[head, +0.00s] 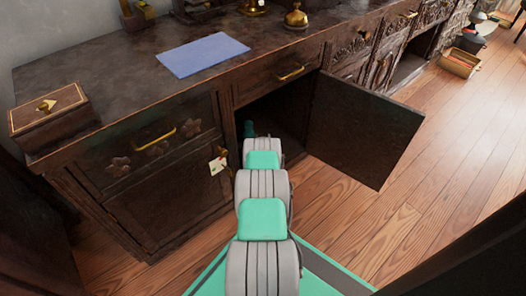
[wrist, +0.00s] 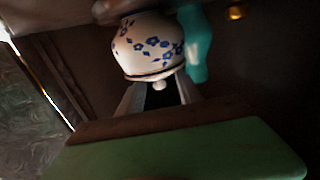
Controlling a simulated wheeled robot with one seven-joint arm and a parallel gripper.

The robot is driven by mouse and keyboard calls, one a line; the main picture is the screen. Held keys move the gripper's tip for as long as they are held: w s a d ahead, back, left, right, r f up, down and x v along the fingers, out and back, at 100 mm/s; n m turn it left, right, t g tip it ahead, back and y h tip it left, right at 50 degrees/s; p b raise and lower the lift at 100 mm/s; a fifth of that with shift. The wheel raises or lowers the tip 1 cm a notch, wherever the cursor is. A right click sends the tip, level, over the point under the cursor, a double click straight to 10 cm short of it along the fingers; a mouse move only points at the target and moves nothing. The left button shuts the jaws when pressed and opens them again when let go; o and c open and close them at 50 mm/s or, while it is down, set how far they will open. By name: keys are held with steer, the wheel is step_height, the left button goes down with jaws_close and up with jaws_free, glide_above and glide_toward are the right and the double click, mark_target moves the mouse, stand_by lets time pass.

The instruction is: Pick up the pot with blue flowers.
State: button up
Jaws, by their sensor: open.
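The white pot with blue flowers (wrist: 147,43) is in the wrist view, at the upper middle, inside the dark cabinet. I cannot tell whether the fingers touch the pot. In the head view my arm reaches into the open cabinet (head: 277,112), and the gripper and pot are hidden there.
A teal vase-like object (wrist: 197,45) stands close beside the pot. The cabinet door (head: 365,130) is swung open to the right. The countertop holds a blue mat (head: 203,54), a wooden box (head: 48,115) and a brass bell (head: 296,19).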

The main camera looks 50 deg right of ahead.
steer(key=shift+w+d+r, duration=0.1)
steer(key=shift+d+r, duration=0.05)
steer(key=shift+d, duration=0.05)
jaws_close()
stand_by(0.3)
stand_by(1.0)
